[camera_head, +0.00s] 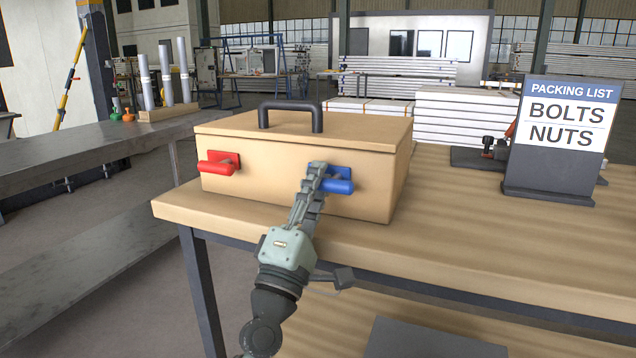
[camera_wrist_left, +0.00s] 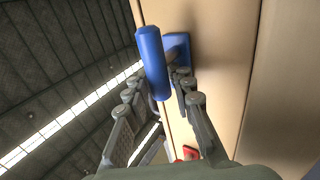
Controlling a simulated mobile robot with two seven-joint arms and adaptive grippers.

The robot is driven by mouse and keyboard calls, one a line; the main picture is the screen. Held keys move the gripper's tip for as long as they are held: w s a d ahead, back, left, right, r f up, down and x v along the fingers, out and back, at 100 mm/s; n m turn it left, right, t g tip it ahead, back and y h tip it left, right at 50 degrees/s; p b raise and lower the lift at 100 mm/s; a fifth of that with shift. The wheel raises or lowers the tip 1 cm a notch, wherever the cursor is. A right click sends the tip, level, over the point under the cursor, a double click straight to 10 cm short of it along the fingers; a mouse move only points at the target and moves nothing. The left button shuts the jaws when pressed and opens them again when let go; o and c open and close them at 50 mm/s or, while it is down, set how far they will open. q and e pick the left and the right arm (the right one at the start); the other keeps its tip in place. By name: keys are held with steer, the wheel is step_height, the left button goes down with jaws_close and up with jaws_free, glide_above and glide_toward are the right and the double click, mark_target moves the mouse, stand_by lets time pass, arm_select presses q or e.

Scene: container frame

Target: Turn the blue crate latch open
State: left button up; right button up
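The blue latch (camera_head: 338,182) is on the right half of the wooden crate's (camera_head: 258,185) front face. Its handle lies level, pointing right in the head view. The handle (camera_wrist_left: 152,60) also shows in the left wrist view. My left gripper (camera_head: 316,176) is at the latch, and its fingers (camera_wrist_left: 160,78) stand on both sides of the handle, close to it. I cannot tell whether they press on it. The fingers hide part of the latch in the head view. My right gripper is not in view.
A red latch (camera_head: 219,163) sits on the crate's left front. The crate has a dark top handle (camera_head: 290,112) and stands on a wooden bench (camera_head: 480,235). A packing list sign (camera_head: 556,140) stands to the right. Bare bench top lies between crate and sign.

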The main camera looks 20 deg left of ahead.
arm_select(q)
steer(key=shift+o, duration=1.1)
steer(key=shift+s, duration=0.1)
steer(key=v, duration=1.2)
